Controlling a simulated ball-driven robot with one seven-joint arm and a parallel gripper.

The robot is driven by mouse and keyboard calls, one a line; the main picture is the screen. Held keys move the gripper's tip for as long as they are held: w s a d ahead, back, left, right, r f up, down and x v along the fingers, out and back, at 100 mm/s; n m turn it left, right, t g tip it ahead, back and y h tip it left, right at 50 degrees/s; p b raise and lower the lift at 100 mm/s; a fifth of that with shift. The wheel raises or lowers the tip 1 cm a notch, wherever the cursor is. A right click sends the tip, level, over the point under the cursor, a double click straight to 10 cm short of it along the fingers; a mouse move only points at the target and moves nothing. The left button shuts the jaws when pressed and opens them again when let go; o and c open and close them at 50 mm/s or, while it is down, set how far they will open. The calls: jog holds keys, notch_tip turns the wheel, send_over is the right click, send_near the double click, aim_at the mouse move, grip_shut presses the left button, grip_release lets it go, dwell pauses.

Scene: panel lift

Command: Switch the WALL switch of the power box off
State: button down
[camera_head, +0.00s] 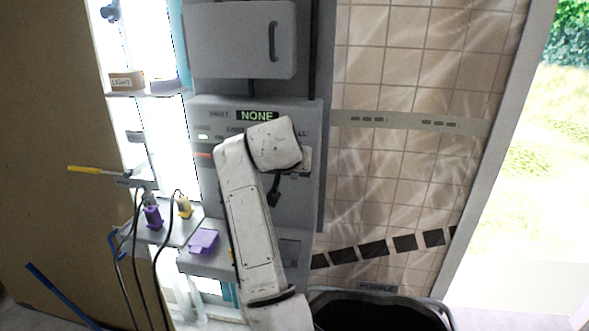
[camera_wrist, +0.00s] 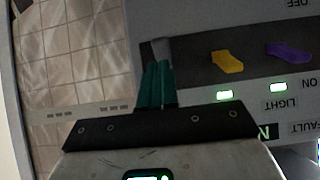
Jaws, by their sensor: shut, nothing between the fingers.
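The grey power box (camera_head: 215,103) is on the wall in the head view, with a green "NONE" display (camera_head: 258,115). My white arm covers most of its switch row and hides my gripper there. The wrist view is upside down and shows the dark switch strip. A grey lever (camera_wrist: 160,50), apparently the WALL switch, is at the tips of my gripper (camera_wrist: 160,65). Its label is hidden. My gripper's teal fingers are shut and empty, overlapping the lever; I cannot tell whether they touch. A yellow switch (camera_wrist: 227,61) and a purple switch (camera_wrist: 289,52) are to the right.
Green lights (camera_wrist: 224,94) glow beside the yellow and purple switches. A closed grey cabinet (camera_head: 225,40) is above the box. A purple object (camera_head: 203,241) lies on the ledge below. A tiled wall (camera_head: 400,80) is right; a black bin (camera_head: 375,312) stands beneath.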

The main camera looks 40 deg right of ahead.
jog(key=shift+w+r, duration=0.1)
jog(key=shift+w+d+r+p, duration=0.3)
jog(key=shift+w+d+p, duration=0.05)
jog(key=shift+d+p, duration=0.15)
jog(key=shift+a, duration=0.1)
